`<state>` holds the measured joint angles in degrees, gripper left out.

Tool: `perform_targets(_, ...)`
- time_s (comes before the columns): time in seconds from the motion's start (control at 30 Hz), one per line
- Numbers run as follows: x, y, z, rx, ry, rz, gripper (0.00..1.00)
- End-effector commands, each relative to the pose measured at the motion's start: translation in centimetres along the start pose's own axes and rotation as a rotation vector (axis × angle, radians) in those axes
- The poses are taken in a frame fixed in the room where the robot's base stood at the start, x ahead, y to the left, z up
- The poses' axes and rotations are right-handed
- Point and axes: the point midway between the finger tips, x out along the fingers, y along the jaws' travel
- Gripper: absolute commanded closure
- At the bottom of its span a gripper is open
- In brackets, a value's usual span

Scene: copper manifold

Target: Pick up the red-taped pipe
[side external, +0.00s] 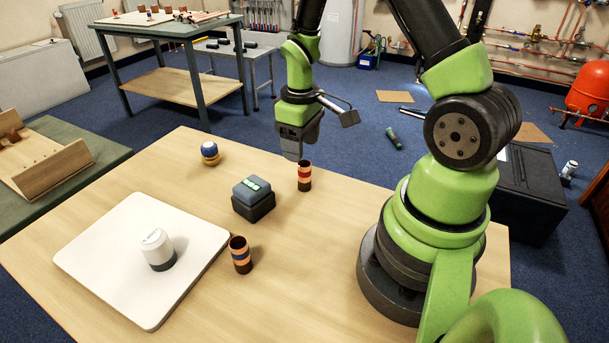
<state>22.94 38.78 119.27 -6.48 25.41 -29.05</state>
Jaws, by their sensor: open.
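The red-taped pipe (304,176) is a short, dark brown upright cylinder with red and pale orange bands. It stands on the wooden table near its back edge. My gripper (292,155) points down, just above and slightly left of the pipe's top in the picture. Its jaws are open, and nothing shows between them. From this one view I cannot tell how far it is from the pipe in depth. A second brown pipe (240,254), with blue and orange bands, stands nearer the camera.
A dark box with a greenish display (253,199) stands between the two pipes. A white board (100,265) carries a white and grey canister (157,249). The table (310,270) is clear at the front.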

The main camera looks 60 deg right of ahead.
Motion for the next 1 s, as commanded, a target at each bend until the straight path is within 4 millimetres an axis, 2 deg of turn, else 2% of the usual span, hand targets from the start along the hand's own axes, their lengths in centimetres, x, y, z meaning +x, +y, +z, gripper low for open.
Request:
perform_targets(0.1,1.8,0.0,0.1,0.001,-0.005,-0.002,0.41)
perform_targets(0.33,3.6,0.0,0.3,0.004,-0.003,-0.002,0.41)
perform_targets(0.6,7.3,0.2,0.8,0.002,-0.001,-0.001,0.41)
perform_targets(0.73,8.0,0.2,0.8,0.003,0.002,0.0,0.41)
perform_targets(0.93,8.0,0.2,0.7,0.003,0.003,0.0,0.41)
perform_targets(0.97,8.0,0.2,0.7,0.003,0.003,0.0,0.46)
perform_targets(1.0,8.0,0.2,0.7,0.003,0.003,0.0,0.55)
